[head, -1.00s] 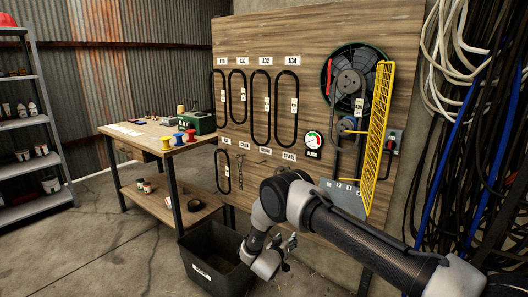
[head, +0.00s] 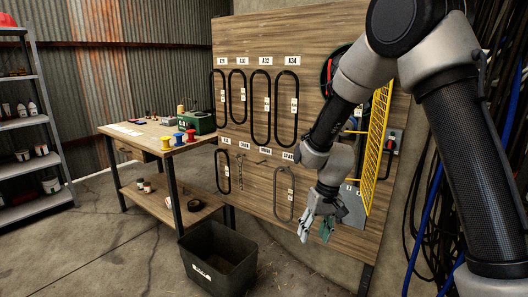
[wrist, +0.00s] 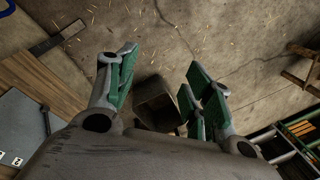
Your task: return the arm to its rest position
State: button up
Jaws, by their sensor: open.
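My gripper (head: 316,230) hangs fingers-down in front of the lower part of the wooden board, above and to the right of the black bin. Its fingers are spread with green pads, and nothing is between them. The wrist view also shows the open gripper (wrist: 162,68), with the floor beyond it and a dark bin (wrist: 155,102) partly hidden behind it. My arm is folded up high at the right of the head view and hides part of the fan and the gauge area.
The wooden board (head: 240,140) carries several black belts, including one under the spare label (head: 284,195). A yellow mesh guard (head: 377,145) stands out close beside my arm. The black bin (head: 220,258) is on the floor. A workbench (head: 150,133) stands left; cables (head: 432,215) hang right.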

jog(key=s+d+r+m+t+h, duration=0.2)
jog(key=s+d+r+t, duration=0.2)
jog(key=s+d+r, duration=1.7)
notch_tip(320, 180, up, 3)
jog(key=shift+s+d+r+t, duration=0.2)
jog(key=shift+s+t, duration=0.1)
jog(key=shift+s, duration=0.95)
